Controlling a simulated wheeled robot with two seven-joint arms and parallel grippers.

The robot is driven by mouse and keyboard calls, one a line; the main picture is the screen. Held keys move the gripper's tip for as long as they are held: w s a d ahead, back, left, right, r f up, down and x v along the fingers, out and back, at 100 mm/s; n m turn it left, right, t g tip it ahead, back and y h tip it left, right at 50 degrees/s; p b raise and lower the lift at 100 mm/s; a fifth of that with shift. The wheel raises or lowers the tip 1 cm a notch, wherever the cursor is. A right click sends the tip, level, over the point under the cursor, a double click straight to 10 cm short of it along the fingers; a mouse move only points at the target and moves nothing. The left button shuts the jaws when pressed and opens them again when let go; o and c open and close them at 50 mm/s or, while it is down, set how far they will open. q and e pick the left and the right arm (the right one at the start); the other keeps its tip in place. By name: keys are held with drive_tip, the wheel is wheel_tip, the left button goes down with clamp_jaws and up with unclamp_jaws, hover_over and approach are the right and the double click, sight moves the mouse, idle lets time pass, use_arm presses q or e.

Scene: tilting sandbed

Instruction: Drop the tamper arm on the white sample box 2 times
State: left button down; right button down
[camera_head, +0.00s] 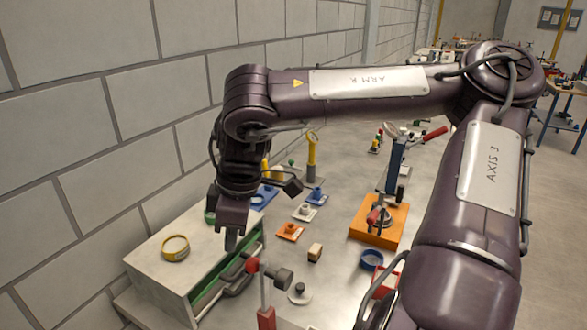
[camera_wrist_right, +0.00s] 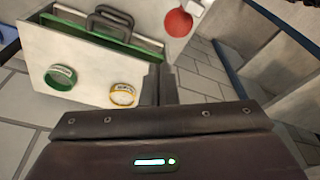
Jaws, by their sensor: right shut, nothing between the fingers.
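My right gripper (camera_head: 231,240) is shut and empty. It points down just above or in front of the right edge of a white box (camera_head: 150,266); I cannot tell whether it touches. The wrist view also shows the shut fingers (camera_wrist_right: 159,85) and the white box (camera_wrist_right: 85,45). A stand with a red knob and a dark cylinder (camera_head: 284,277) is near the front. I cannot tell which is the tamper arm, or whether this box is the sample box. My left gripper is out of view.
The white box carries a yellow ring (camera_head: 175,248) and a green ring (camera_wrist_right: 60,77); its green drawer (camera_head: 207,292) has a dark handle. An orange base (camera_head: 366,236), a blue ring (camera_head: 372,260) and a small wooden block (camera_head: 315,252) lie right. A block wall (camera_head: 90,130) bounds the left.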

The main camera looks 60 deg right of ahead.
sight(264, 261)
wheel_tip(264, 261, down, 3)
drive_tip(key=shift+f+b, duration=0.1)
drive_tip(key=shift+b, duration=0.95)
drive_tip(key=shift+s, duration=0.1)
drive_tip(key=shift+s+d+b, duration=0.15)
drive_tip(key=shift+s+b, duration=0.15)
drive_tip(key=shift+s, duration=1.05)
drive_tip(key=shift+s+d+b, duration=0.1)
drive_tip(key=shift+s+b, duration=0.15)
drive_tip(key=shift+s, duration=1.05)
drive_tip(key=shift+s+b, duration=0.5)
drive_tip(key=shift+s, duration=0.1)
